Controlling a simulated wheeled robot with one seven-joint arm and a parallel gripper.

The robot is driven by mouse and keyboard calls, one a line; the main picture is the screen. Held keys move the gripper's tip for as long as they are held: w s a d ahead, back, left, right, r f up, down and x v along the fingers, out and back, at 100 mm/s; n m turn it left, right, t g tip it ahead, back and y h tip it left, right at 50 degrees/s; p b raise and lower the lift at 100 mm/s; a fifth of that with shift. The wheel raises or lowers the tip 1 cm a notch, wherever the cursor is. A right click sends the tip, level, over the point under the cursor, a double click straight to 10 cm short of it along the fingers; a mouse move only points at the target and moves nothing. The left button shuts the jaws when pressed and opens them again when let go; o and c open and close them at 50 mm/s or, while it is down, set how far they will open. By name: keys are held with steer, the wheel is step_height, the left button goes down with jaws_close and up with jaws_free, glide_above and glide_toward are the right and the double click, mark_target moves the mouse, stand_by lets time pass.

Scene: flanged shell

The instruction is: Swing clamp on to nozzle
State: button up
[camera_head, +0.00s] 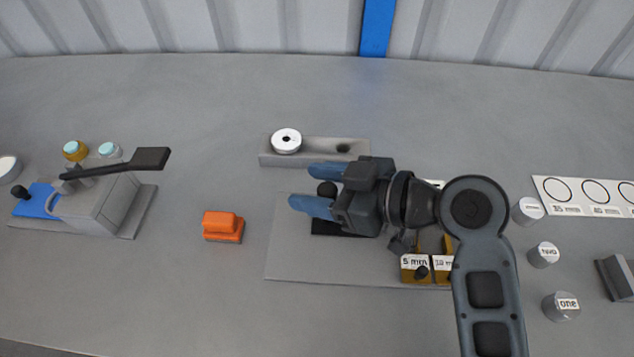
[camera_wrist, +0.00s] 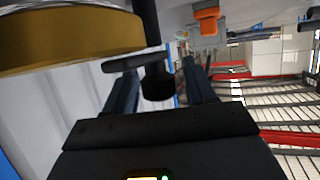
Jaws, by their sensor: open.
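My gripper (camera_head: 312,189) is open above the grey base plate (camera_head: 300,262), its two blue fingers pointing left. A black knob (camera_head: 327,188) on a dark block (camera_head: 322,222) shows between the fingers in the head view, with a gap to either side. In the wrist view a black T-shaped handle with a round knob (camera_wrist: 158,82) lies between the fingers, and a brass-coloured round body (camera_wrist: 75,40) is at the upper left. I cannot tell whether this handle is the clamp's. My gripper and arm hide part of the plate, and I cannot make out the nozzle.
A grey block with a white ring (camera_head: 287,141) stands behind the gripper. An orange block (camera_head: 223,226) lies to the left. A grey device with a black lever (camera_head: 118,165) stands further left. Brown boxes (camera_head: 415,271), labelled cylinders (camera_head: 543,255) and a circle card (camera_head: 595,193) are right.

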mark_target(331, 190)
steer(key=b+v, duration=0.1)
steer(key=v, duration=0.6)
steer(key=shift+s+d, duration=0.1)
steer(key=shift+d, duration=0.1)
steer(key=shift+d+r, duration=0.1)
steer(key=shift+d, duration=0.05)
steer(key=shift+s, duration=0.1)
